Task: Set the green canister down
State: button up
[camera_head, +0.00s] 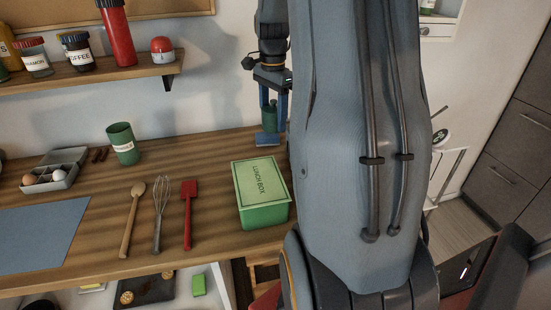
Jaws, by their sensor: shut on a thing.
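A small dark green canister (270,118) is between the fingers of my gripper (272,103), which is shut on it near the back edge of the wooden counter (215,150). The canister looks upright. A small blue item (267,140) shows right below it; I cannot tell whether the two touch. My own large arm link covers the area just to the right of the gripper.
A green lunch box (263,193) stands in front of the gripper. A spoon, a whisk (160,213) and a red spatula (188,213) lie between. A shelf (95,73) with jars hangs above.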

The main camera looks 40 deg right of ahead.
jog(key=f+p, duration=0.1)
jog(key=f, duration=0.5)
jog(key=f+p, duration=0.1)
jog(key=f, duration=0.3)
jog(key=shift+s+d+f+p, duration=0.1)
jog(key=shift+s+d+p, duration=0.15)
jog(key=shift+d+p, duration=0.1)
jog(key=shift+f+p, duration=0.55)
jog(key=shift+f, duration=1.75)
jog(key=shift+f, duration=0.15)
jog(key=o, duration=1.1)
